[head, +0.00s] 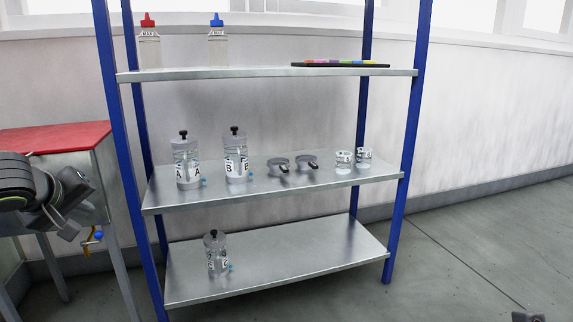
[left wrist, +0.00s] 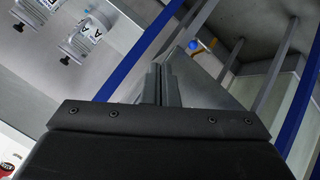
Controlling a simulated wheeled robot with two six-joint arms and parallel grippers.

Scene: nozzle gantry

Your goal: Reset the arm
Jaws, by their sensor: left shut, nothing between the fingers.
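My left gripper (head: 70,228) is at the left of the head view, beside the shelf rack's left posts and in front of the red-topped cabinet. In the left wrist view its two fingers (left wrist: 166,80) are together, with nothing between them. It is apart from the bottles and the shelves.
A blue-posted rack holds bottles A (head: 186,163) and B (head: 235,158) on its middle shelf (head: 330,182), with small jars. Another bottle (head: 216,254) stands on the lower shelf. A red-topped cabinet (head: 60,137) is at left. Floor at right is mostly clear.

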